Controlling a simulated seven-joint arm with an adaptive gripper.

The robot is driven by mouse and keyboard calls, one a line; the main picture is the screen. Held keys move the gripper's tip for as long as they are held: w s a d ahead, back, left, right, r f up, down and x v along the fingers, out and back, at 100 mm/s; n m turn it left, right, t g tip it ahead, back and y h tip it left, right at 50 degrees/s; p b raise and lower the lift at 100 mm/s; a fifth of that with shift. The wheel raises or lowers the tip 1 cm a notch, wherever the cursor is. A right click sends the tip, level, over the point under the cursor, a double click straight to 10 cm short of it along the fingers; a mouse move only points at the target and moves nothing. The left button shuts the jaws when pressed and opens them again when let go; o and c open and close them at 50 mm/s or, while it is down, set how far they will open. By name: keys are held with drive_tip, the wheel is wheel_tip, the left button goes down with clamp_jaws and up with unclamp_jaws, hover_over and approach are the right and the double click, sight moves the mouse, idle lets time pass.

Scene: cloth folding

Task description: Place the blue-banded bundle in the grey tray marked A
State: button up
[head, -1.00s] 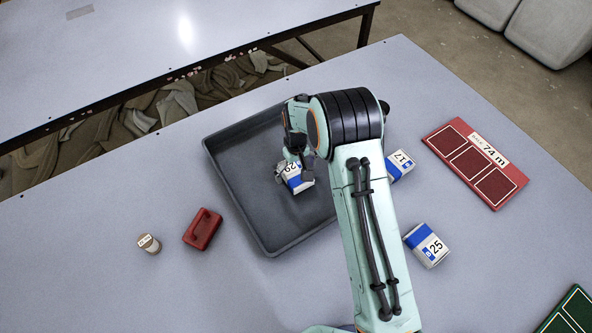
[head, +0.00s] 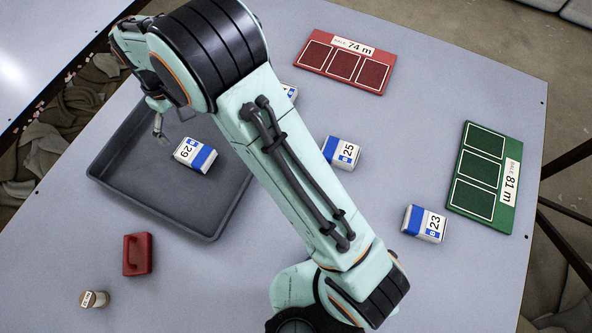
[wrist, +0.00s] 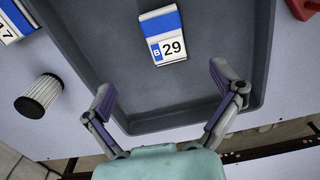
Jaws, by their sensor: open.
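A white bundle with a blue band, marked 29 (head: 195,155), lies flat on the floor of the grey tray (head: 190,222), apart from its walls. It also shows in the wrist view (wrist: 163,36). No letter A shows on the visible part of the tray. My gripper (head: 172,121) is open and empty, above the tray beside the bundle, on its far-left side in the head view. In the wrist view both fingers of my gripper (wrist: 162,80) stand apart with the bundle beyond them, untouched. My arm hides the tray's far right part in the head view.
Blue-banded bundles 25 (head: 342,152) and 23 (head: 424,224) lie right of my arm; another (head: 290,92) is partly hidden. Red (head: 345,60) and green (head: 484,178) boards lie beyond. A red block (head: 137,254) and small cylinder (head: 94,299) are front left.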

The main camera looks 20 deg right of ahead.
drive_tip(key=s+d+r+m, duration=0.2)
drive_tip(key=s+d+r, duration=0.2)
drive_tip(key=d+r, duration=0.3)
drive_tip(key=s+d+r+m, duration=0.1)
drive_tip(key=s+d, duration=0.4)
drive_tip(key=s, duration=0.6)
drive_tip(key=s+d+r+m, duration=0.2)
drive_tip(key=s+d+m, duration=0.2)
drive_tip(key=s, duration=0.7)
drive_tip(key=shift+d+r+y, duration=0.15)
drive_tip(key=shift+d+y, duration=0.25)
drive_tip(key=shift+d, duration=0.65)
